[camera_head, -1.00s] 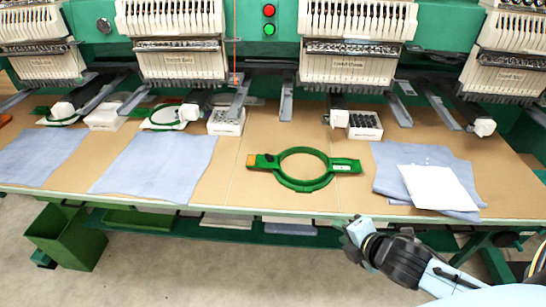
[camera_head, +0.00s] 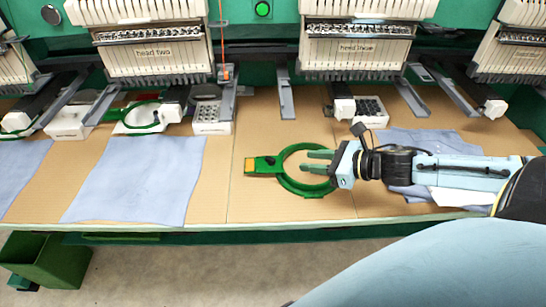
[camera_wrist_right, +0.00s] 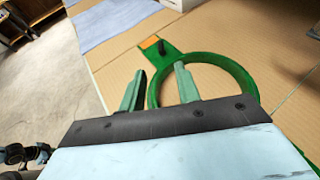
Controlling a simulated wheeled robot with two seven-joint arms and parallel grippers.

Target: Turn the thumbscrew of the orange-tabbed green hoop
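The green hoop (camera_head: 297,189) lies flat on the tan table, with its orange tab (camera_head: 250,165) at the left. A small dark thumbscrew (camera_head: 270,161) stands on the green arm between tab and ring. My right gripper (camera_head: 304,161) reaches in from the right over the ring, fingers pointing left towards the thumbscrew, and hides the ring's right side. In the right wrist view the gripper (camera_wrist_right: 159,78) is open and empty. The ring (camera_wrist_right: 222,60), orange tab (camera_wrist_right: 149,42) and upright dark thumbscrew (camera_wrist_right: 161,47) lie beyond its fingertips.
A blue cloth (camera_head: 135,180) lies left of the hoop. Another cloth (camera_head: 425,145) lies at the right, partly under my arm. White boxes (camera_head: 212,117) and embroidery heads (camera_head: 355,50) stand behind. Cardboard around the hoop's left is bare. A green bin (camera_head: 45,262) is on the floor.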

